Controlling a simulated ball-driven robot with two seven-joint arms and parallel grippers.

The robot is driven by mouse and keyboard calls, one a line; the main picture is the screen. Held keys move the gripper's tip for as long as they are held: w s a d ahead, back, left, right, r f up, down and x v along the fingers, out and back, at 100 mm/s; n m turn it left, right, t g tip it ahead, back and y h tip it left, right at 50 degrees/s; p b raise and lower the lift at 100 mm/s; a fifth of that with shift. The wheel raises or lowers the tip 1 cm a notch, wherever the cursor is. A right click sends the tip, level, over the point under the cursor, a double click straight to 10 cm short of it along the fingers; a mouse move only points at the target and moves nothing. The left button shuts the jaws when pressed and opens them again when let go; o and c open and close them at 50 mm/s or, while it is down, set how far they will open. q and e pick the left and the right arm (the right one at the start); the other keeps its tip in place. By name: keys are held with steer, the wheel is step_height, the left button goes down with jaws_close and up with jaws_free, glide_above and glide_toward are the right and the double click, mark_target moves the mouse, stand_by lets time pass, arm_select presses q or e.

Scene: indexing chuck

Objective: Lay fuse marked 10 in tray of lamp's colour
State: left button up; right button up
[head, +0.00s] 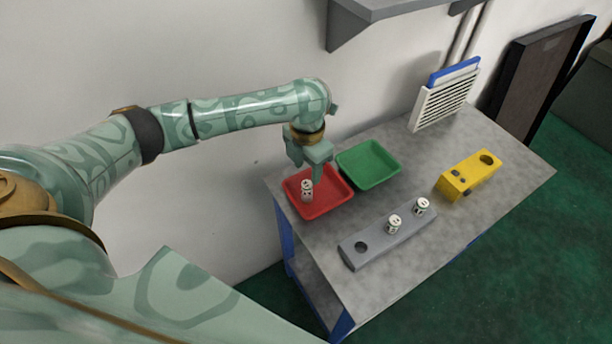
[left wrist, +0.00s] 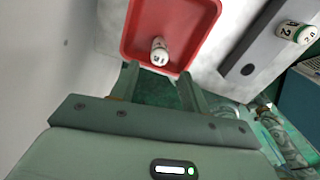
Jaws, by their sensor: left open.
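A white fuse (head: 307,190) with dark marks is in the red tray (head: 327,208). In the left wrist view the fuse (left wrist: 160,52) is just beyond my fingertips, near the wall of the red tray (left wrist: 137,25); its number is too small to read surely. My left gripper (head: 317,172) is above the tray, open and empty, fingers apart from the fuse. A green tray (head: 372,180) beside it is empty. Two more white fuses, one (head: 394,223) and another (head: 421,206), stand in the grey holder (head: 375,246); its left hole is empty. I cannot make out a lit lamp. My right gripper is not in view.
A yellow block (head: 458,182) with a dark round hole stands on the grey table (head: 510,178) at right. A white slatted panel (head: 441,104) stands at the back. A wall shelf (head: 385,12) hangs above. The table's right end is clear.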

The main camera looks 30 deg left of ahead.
mark_target(307, 184)
arm_select(q)
step_height(307, 184, up, 4)
steer(key=shift+r+p, duration=0.2)
steer(key=shift+p, duration=0.3)
